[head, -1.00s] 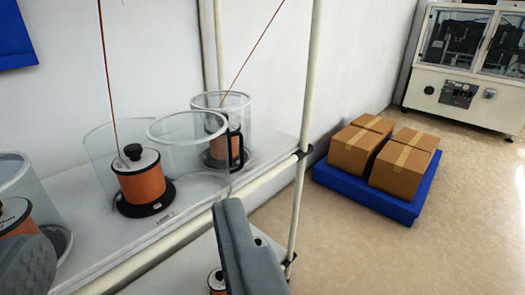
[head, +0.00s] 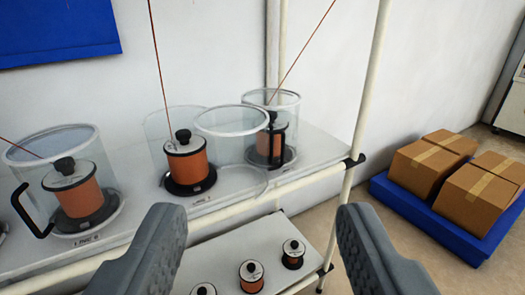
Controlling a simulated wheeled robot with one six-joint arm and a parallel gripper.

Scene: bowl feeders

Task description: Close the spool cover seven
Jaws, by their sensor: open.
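The middle spool, copper-orange with a black knob (head: 187,160), stands on a black base on the upper shelf. Its label is too small to read surely. Its clear cover (head: 232,122) stands open, with one curved half swung out to the right of the spool and the other half behind it. The swung half overlaps the right-hand cover in the picture. My gripper (head: 262,212) is open and empty, its two grey fingers wide apart in front of and below the shelf edge. It is apart from the cover.
A left spool (head: 78,192) sits inside a closed-looking clear cover with a black handle (head: 32,212). A right spool (head: 268,146) stands in another cover. Small spools (head: 251,275) sit on a lower shelf. A white post (head: 367,100) rises at right, near boxes (head: 440,165) on a blue pallet.

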